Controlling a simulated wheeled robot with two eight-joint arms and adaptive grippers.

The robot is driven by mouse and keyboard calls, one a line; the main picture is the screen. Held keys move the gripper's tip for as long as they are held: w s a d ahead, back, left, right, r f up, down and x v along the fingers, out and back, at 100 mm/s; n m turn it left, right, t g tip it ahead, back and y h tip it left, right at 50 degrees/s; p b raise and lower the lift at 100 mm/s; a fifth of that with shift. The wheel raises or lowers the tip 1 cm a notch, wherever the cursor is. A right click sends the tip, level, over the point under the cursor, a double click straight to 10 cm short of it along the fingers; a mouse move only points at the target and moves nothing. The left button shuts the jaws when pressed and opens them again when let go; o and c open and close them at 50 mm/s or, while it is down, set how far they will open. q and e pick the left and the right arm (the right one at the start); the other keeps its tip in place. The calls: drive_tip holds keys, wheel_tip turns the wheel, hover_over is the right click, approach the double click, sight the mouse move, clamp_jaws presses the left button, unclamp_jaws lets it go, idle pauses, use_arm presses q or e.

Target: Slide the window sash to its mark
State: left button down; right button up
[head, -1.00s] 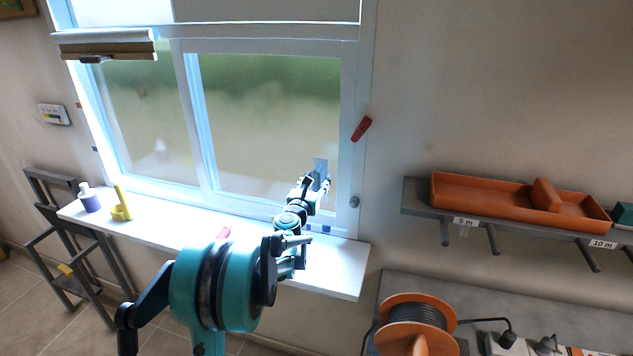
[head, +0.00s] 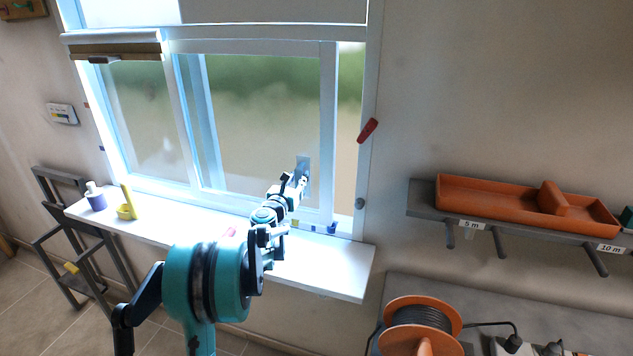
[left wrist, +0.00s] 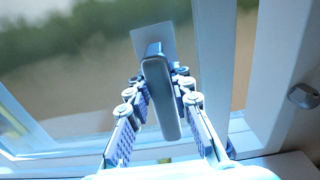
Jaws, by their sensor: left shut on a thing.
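The window sash (head: 327,120) is a white-framed glass pane standing a little left of the right window jamb, with an open strip between them. A grey pull handle on a pale plate (head: 304,162) is on the glass near the sash's right stile. My left gripper (head: 297,181) is shut on this handle (left wrist: 161,95); in the left wrist view its two fingers flank the handle. Small coloured marks, among them a yellow one (head: 295,222) and a blue one (head: 331,228), sit along the bottom of the window; which one is the sash's mark I cannot tell. My right gripper is out of view.
The white sill (head: 330,270) holds a purple-and-white bottle (head: 95,198) and a yellow holder (head: 127,211) at its left end. A red lever (head: 368,130) and a grey knob (head: 360,203) are on the right jamb. An orange tray (head: 500,194) and cable reel (head: 423,320) are right.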

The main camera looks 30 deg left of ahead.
use_arm(q)
drive_tip(key=s+a, duration=0.1)
drive_tip(key=a, duration=0.5)
drive_tip(key=s+a, duration=0.2)
drive_tip(key=a, duration=0.5)
drive_tip(key=s+a, duration=0.1)
drive_tip(key=a, duration=0.6)
drive_tip(key=shift+s, duration=0.4)
drive_tip(key=shift+d, duration=0.1)
drive_tip(key=c, duration=1.3)
unclamp_jaws()
drive_tip(key=v, duration=1.2)
drive_tip(key=shift+w+d, duration=0.1)
drive_tip(key=shift+d, duration=0.05)
